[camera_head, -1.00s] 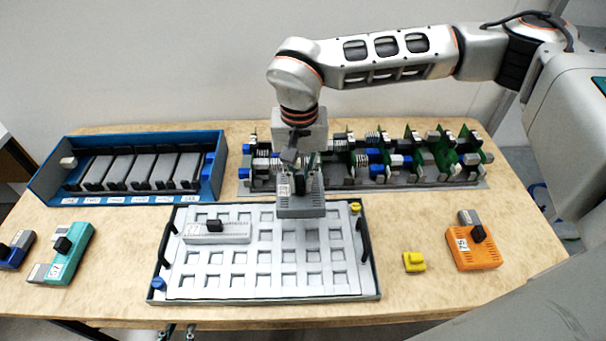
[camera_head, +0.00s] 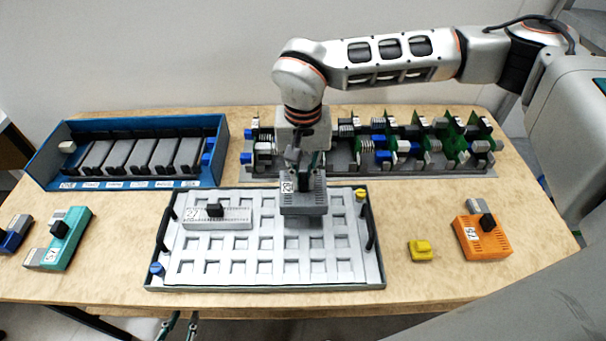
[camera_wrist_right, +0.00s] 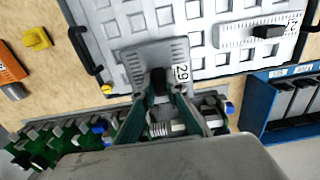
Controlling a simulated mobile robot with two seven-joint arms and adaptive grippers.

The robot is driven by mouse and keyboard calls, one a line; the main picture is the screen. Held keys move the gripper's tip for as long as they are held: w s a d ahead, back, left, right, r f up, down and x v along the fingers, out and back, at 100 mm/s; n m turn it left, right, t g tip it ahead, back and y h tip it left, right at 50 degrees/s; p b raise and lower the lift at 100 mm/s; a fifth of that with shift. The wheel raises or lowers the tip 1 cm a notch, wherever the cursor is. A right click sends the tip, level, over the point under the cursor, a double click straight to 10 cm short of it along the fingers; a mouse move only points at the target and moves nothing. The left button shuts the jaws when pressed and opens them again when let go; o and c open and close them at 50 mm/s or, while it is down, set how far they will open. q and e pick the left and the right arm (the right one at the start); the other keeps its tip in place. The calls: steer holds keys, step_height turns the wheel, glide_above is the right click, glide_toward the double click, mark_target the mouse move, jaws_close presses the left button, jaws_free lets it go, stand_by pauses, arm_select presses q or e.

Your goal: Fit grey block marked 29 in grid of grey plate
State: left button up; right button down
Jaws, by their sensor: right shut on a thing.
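The grey block marked 29 (camera_head: 304,206) is held by its black handle in my right gripper (camera_head: 305,172), which is shut on it. It is over the back edge and upper right grid cells of the grey plate (camera_head: 205,271). I cannot tell whether it touches the plate. In the right wrist view the block (camera_wrist_right: 138,58) reaches from the plate edge over the grid (camera_wrist_right: 205,12), and my right gripper (camera_wrist_right: 163,92) closes on the handle. My left gripper (camera_head: 181,320) shows only its two fingertips, apart and empty, at the bottom edge.
A grey block marked 27 (camera_head: 228,218) sits on the plate's upper left. The tray has black handles (camera_head: 369,222) at its sides. A blue rack (camera_head: 221,170) and a circuit-board row (camera_head: 430,150) stand behind. A yellow piece (camera_head: 420,251), an orange block (camera_head: 486,243) and a teal block (camera_head: 66,250) lie beside.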

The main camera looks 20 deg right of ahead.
mark_target(303, 193)
steer(key=shift+f+b, duration=1.1)
steer(key=shift+f, duration=0.6)
steer(key=shift+f+b, duration=0.4)
steer(key=shift+f, duration=0.55)
steer(key=shift+f, duration=0.3)
steer(key=c, duration=2)
jaws_free()
steer(key=shift+o, duration=0.4)
steer(key=shift+r+p, duration=1.3)
steer(key=shift+r, duration=0.7)
steer(key=shift+r, duration=0.1)
